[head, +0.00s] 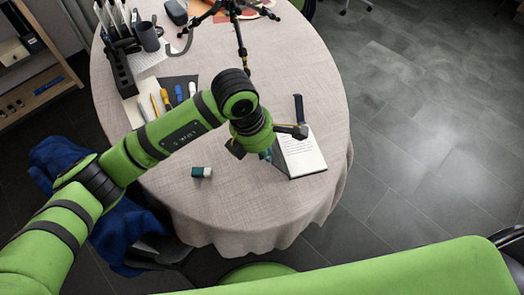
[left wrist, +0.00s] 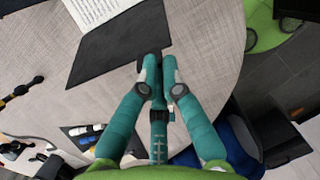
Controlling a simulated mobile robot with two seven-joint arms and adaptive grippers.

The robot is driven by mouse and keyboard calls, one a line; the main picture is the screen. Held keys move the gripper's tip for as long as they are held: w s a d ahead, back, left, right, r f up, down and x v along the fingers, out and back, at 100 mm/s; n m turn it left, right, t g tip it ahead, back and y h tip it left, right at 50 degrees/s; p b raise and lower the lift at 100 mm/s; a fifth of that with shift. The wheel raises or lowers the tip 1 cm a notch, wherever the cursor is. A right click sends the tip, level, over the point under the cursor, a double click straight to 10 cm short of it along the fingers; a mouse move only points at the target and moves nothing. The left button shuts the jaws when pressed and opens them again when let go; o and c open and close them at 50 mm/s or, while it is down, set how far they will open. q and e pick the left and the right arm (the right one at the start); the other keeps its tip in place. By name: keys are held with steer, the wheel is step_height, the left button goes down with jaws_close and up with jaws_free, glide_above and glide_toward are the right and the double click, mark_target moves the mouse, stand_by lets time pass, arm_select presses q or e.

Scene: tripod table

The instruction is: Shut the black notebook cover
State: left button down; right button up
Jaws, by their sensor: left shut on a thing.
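The black notebook lies open on the round table, with its white lined page (head: 302,152) facing up in the head view. In the left wrist view its black cover (left wrist: 120,45) is spread out beside the white page (left wrist: 98,8). My left gripper (head: 266,155) is over the left side of the notebook and hides most of the cover in the head view. In the left wrist view the teal fingers of the left gripper (left wrist: 159,62) are closed together at the cover's edge, shut on it. My right gripper is not in view.
The table (head: 225,205) has free room in front. A small teal-and-white block (head: 201,172) lies near the front left. A dark upright object (head: 298,108) is behind the page. Markers (head: 160,100), a mug (head: 148,38) and a black tripod (head: 239,35) are farther back.

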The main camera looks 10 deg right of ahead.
arm_select(q)
steer(key=shift+w+d+r, duration=0.1)
steer(key=shift+d+r, duration=0.25)
steer(key=shift+d, duration=0.45)
steer(key=shift+w+d+r+b, duration=0.1)
steer(key=shift+d+r+b, duration=0.15)
steer(key=shift+d, duration=0.3)
steer(key=shift+w+d+r+b, duration=0.1)
steer(key=shift+d+b, duration=0.15)
steer(key=shift+d, duration=0.35)
steer(key=shift+w+d+r+b, duration=0.1)
steer(key=shift+d+b, duration=0.45)
steer(key=shift+d, duration=0.6)
